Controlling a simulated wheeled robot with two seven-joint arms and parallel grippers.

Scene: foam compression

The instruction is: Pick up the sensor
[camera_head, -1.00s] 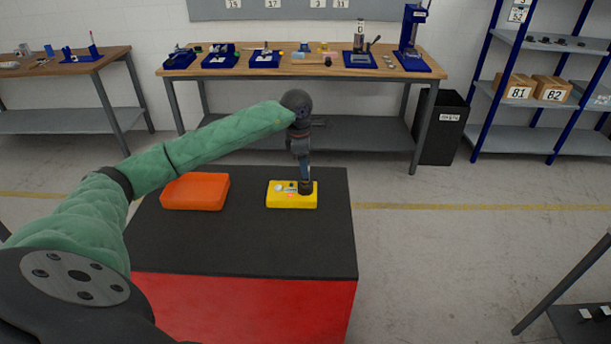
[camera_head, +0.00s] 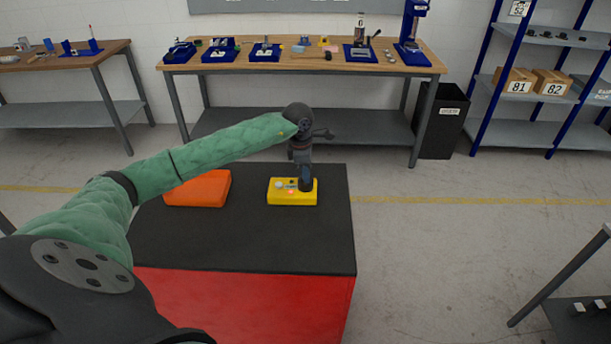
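A yellow box-shaped device (camera_head: 280,197), which I take to be the sensor, lies on the black tabletop near its far right corner. Small light and red details show on its top. My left gripper (camera_head: 305,186) points down at the right part of the device, at or just above its top. The dark fingers cover part of that top. At this size I cannot tell whether they are open or shut, or whether they touch it. My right gripper is not in view.
An orange block (camera_head: 199,189) lies left of the device on the black-topped red table (camera_head: 245,240). The table's front half is bare. Behind, across open floor, stand a wooden workbench (camera_head: 340,63) with blue fixtures, a black bin (camera_head: 442,122) and blue-framed shelves (camera_head: 539,92).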

